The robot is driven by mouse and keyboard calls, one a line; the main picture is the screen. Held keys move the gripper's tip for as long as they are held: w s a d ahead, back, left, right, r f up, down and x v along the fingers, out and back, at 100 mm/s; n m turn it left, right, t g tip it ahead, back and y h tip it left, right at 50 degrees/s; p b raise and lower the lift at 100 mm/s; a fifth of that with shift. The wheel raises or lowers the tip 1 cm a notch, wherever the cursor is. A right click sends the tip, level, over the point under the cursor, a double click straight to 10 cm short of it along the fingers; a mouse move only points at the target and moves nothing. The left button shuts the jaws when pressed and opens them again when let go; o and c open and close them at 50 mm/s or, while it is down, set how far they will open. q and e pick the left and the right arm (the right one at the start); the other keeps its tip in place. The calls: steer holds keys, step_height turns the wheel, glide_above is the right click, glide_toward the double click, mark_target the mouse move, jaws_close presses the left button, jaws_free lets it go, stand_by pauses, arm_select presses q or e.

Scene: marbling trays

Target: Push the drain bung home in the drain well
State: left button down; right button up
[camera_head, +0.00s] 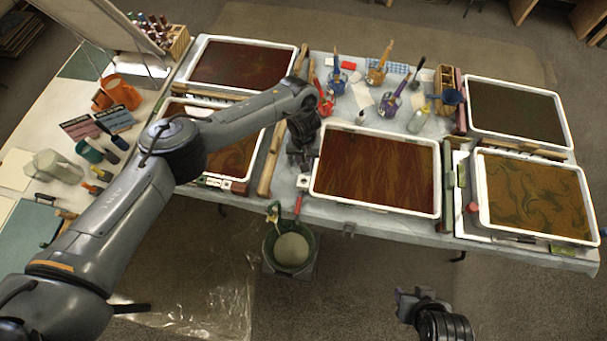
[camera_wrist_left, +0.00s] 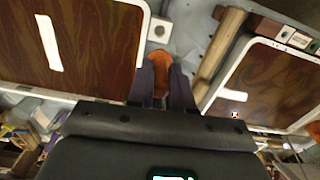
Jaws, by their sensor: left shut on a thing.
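My left gripper (camera_head: 300,160) reaches down over the table between two trays. In the left wrist view its dark fingers (camera_wrist_left: 166,82) are shut on an orange piece, apparently the drain bung (camera_wrist_left: 161,60). The bung cannot be made out in the head view. A small pale square with a round dark centre, apparently the drain well (camera_wrist_left: 158,29), lies just beyond the bung in the wrist view. It also shows in the head view (camera_head: 303,181), near the table's front edge. The bung appears apart from it. My right gripper (camera_head: 418,295) is low in front of the table, clear of everything.
A marbling tray (camera_head: 372,207) stands right of the left gripper, and a wooden roller (camera_head: 268,172) lies to its left. Brush pots (camera_head: 336,84) stand behind. A dark green bucket (camera_head: 290,248) is below the front edge. Floor around the right gripper is clear.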

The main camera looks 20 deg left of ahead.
arm_select(q)
steer(key=shift+f+b, duration=0.75)
steer(key=shift+f, duration=0.65)
steer(key=shift+f+b, duration=0.65)
steer(key=shift+f, duration=0.4)
steer(key=shift+f+b, duration=0.55)
steer(key=shift+f, duration=0.25)
steer(key=shift+f+b, duration=0.65)
steer(key=shift+f, duration=0.4)
steer(key=shift+f+b, duration=0.65)
steer(key=shift+f, duration=0.25)
steer(key=shift+f+b, duration=1.1)
steer(key=shift+f, duration=0.5)
steer(key=c, duration=0.9)
jaws_free()
steer(key=shift+c, duration=0.2)
steer(key=shift+r, duration=0.15)
